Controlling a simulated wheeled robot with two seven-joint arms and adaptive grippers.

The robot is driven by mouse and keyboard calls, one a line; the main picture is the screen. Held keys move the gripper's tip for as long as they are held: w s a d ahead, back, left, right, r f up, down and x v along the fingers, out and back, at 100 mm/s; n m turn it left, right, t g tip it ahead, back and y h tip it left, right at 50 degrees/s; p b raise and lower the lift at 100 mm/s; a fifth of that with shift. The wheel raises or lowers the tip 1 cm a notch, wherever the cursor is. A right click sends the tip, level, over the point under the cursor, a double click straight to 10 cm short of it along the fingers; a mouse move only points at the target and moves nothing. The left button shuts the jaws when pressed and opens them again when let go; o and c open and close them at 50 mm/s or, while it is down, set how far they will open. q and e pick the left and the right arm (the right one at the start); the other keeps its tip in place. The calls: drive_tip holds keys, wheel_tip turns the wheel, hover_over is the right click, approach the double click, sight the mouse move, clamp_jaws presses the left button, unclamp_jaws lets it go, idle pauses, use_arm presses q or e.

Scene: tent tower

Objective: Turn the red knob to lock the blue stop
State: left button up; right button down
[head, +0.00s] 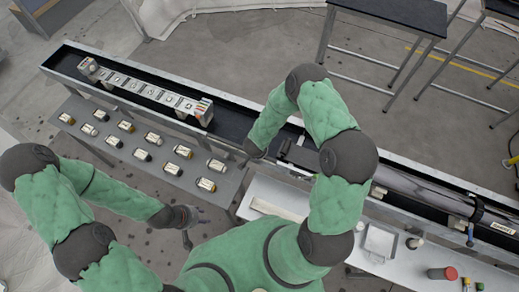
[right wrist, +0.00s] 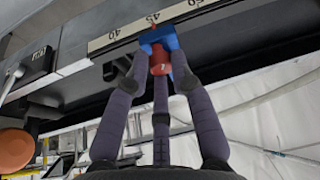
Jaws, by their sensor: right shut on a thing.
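In the right wrist view the blue stop (right wrist: 172,40) sits on a pale ruler rail (right wrist: 118,36), close to the 45 mark. The red knob (right wrist: 160,62) is just below the stop. My right gripper (right wrist: 160,70) has its fingers around the knob and is shut on it; the fingers partly cover it. In the head view my right arm bends down to the long rail, and its fingertips, the stop and the knob cannot be made out there. My left gripper (head: 190,222) is empty, fingers spread, beside the grey board of parts.
A grey board (head: 205,160) holds rows of small cylinders. A long dark trough (head: 235,128) with a slotted rack (head: 150,90) runs behind it. A white bench (head: 420,258) with a red-topped can (head: 442,273) is at right. Dark tables (head: 400,12) stand behind.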

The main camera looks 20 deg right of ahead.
drive_tip(key=m, duration=0.1)
drive_tip(key=m+h+p, duration=0.1)
drive_tip(key=m, duration=0.1)
drive_tip(key=m+g+p, duration=0.1)
drive_tip(key=shift+w+r+m, duration=0.15)
drive_tip(key=shift+w+m, duration=0.15)
drive_tip(key=shift+m, duration=0.1)
idle(0.4)
drive_tip(key=c, duration=1.1)
unclamp_jaws()
drive_tip(key=shift+s, duration=0.1)
drive_tip(key=v, duration=1.1)
drive_tip(key=shift+a+r, duration=0.3)
drive_tip(key=shift+r, duration=0.05)
